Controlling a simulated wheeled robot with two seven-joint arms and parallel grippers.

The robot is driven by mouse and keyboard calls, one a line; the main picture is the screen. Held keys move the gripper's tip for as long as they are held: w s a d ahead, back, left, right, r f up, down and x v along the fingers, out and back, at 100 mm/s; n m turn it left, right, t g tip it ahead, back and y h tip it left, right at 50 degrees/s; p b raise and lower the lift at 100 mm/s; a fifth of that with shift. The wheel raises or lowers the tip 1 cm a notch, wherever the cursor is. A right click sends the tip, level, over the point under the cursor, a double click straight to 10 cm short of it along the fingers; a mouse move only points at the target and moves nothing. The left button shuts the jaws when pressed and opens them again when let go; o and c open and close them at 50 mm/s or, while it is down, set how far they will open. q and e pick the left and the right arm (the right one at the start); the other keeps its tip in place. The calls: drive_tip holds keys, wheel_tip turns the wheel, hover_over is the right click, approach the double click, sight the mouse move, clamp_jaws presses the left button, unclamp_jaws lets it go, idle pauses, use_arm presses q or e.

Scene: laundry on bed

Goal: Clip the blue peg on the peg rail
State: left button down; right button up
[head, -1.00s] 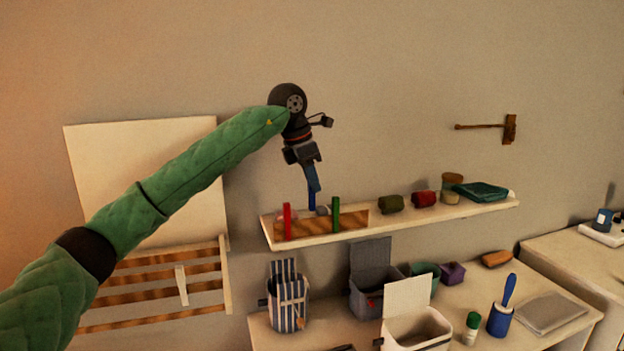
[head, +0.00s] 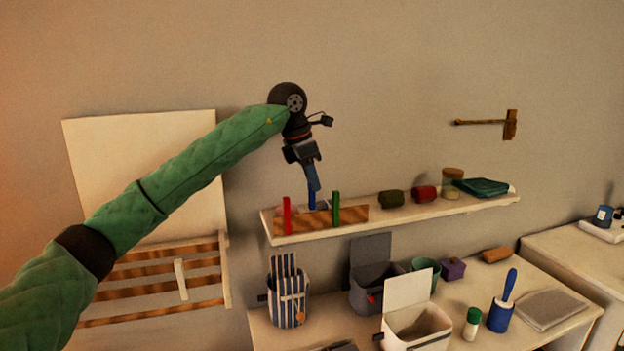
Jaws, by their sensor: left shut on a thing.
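The peg rail (head: 356,216) is a striped wooden strip standing on the wall shelf. A red peg (head: 287,215) and a green peg (head: 336,208) stand upright on it. The blue peg (head: 312,200) is upright between them, its lower end at the rail's top edge. My left gripper (head: 312,186) points down from above and is shut on the blue peg's upper part. I cannot tell whether the peg is clipped on the rail or just touching it. My right gripper is out of view.
Dark green and red bundles (head: 424,193), a jar (head: 452,182) and a folded teal cloth (head: 482,187) lie on the shelf (head: 440,211) to the right. Below, a table holds several bins and a blue-handled brush (head: 503,305). A slatted rack (head: 150,272) hangs at left.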

sight(312, 199)
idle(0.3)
use_arm(q)
drive_tip(key=shift+f+b, duration=1.85)
drive_tip(key=shift+f, duration=1.05)
drive_tip(key=c, duration=1.3)
unclamp_jaws()
drive_tip(key=shift+r, duration=0.1)
drive_tip(key=b+v, duration=0.2)
drive_tip(key=v, duration=0.4)
drive_tip(key=shift+a+r, duration=0.1)
drive_tip(key=shift+s+a+r, duration=0.1)
drive_tip(key=shift+a+r, duration=0.1)
drive_tip(key=shift+r, duration=0.5)
